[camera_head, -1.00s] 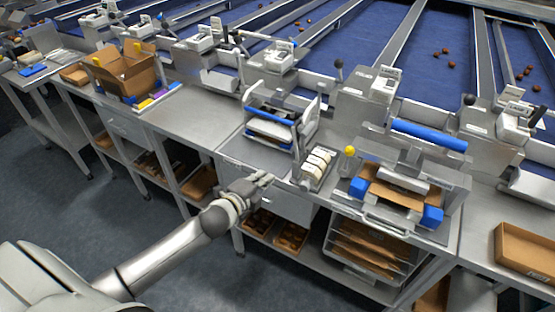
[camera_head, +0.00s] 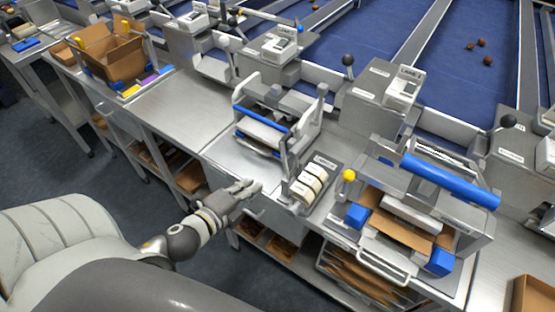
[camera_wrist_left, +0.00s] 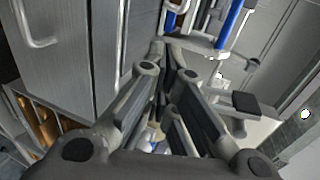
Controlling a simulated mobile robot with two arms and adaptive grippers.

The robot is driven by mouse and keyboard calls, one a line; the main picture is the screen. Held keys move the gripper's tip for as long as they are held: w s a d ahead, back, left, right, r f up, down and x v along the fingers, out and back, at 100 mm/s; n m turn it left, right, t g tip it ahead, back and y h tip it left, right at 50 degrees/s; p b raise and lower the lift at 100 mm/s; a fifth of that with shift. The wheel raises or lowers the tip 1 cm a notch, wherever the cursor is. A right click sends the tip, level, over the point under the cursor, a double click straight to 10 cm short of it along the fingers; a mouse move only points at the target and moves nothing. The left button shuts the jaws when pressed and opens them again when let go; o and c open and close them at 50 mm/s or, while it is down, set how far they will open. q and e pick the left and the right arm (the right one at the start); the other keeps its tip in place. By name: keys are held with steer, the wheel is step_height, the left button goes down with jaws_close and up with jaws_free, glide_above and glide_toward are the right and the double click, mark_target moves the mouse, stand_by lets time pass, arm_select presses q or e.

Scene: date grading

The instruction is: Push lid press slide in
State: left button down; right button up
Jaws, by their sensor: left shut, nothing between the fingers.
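The lid press (camera_head: 440,183) stands at the right of the bench in the head view. It has a blue bar across its top and blue corner blocks. Its slide (camera_head: 375,262), with a pale handle in front, sticks out toward the bench's front edge. A brown open carton (camera_head: 397,229) lies in it under a light block. My left gripper (camera_head: 252,188) is at the bench's front edge, left of the press and apart from it. It is shut and empty. The wrist view shows its fingers (camera_wrist_left: 172,50) together near a grey drawer front. My right gripper is out of view.
A yellow knob (camera_head: 349,175) rises beside the press. Bare bench (camera_head: 178,108) lies to the left. Cartons fill the lower shelf.

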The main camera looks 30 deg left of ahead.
mark_target(277, 169)
arm_select(q)
steer(key=p+x, duration=0.1)
steer(key=x, duration=0.6)
steer(key=shift+w, duration=0.35)
steer(key=x, duration=0.1)
steer(key=p+x, duration=0.1)
steer(key=x, duration=0.1)
steer(key=shift+w+r, duration=0.2)
steer(key=shift+r, duration=0.1)
steer(key=shift+w+f+p, duration=0.1)
steer(key=shift+w+p, duration=0.35)
steer(key=shift+w, duration=0.25)
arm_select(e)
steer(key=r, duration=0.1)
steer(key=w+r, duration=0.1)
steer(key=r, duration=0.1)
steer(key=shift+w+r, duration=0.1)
arm_select(q)
steer(key=shift+w, duration=0.15)
steer(key=w, duration=0.3)
steer(key=shift+w+d, duration=0.1)
steer(key=shift+d, duration=0.05)
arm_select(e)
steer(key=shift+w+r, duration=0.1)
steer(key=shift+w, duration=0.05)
